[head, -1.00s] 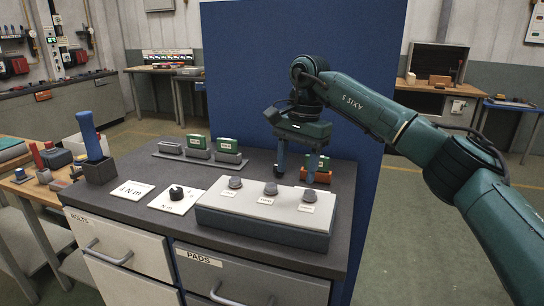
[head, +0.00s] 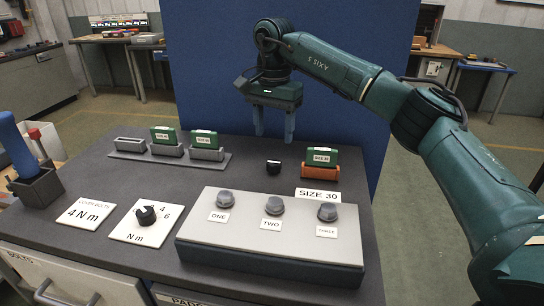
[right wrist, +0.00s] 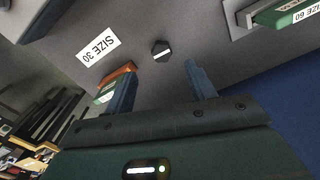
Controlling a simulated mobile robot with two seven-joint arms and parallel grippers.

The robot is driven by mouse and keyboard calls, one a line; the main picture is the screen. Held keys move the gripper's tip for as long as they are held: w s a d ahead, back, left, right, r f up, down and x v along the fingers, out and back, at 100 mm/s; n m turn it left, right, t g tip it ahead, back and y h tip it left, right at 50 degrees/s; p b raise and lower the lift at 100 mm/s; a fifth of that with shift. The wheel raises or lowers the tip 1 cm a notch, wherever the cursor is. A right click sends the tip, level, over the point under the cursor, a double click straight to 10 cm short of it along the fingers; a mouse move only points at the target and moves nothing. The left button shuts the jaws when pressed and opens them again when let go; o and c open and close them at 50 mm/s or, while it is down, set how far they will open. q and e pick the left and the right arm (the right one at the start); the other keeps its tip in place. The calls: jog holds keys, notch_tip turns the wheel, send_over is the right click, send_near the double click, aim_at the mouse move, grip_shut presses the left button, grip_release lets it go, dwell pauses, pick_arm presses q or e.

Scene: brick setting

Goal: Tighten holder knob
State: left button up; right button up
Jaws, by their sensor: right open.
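The holder knob (head: 273,166) is a small black knob with a white mark, standing on the dark bench top just left of the orange holder (head: 309,172). A green block (head: 321,156) sits in that holder, and a SIZE 30 label (head: 318,195) lies in front. My right gripper (head: 274,138) points down, open and empty, above and behind the knob. In the right wrist view the knob (right wrist: 161,51) lies beyond the gap between the open fingers (right wrist: 160,72), apart from both. The orange holder (right wrist: 119,74) is partly behind one finger. My left gripper is not in view.
A grey box (head: 270,242) with knobs ONE, TWO and THREE stands in front. A torque dial (head: 146,216) and a 4 N m card (head: 86,214) lie to the left. A grey rack (head: 170,156) with green blocks is behind. A blue panel (head: 210,70) rises at the back.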

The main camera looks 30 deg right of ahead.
aim_at(273, 163)
notch_tip(273, 163, down, 8)
jog(key=shift+w+f+p, duration=0.1)
jog(key=shift+f+p, duration=0.15)
jog(key=shift+p, duration=0.2)
jog(key=c, duration=1)
jog(key=shift+o, duration=0.2)
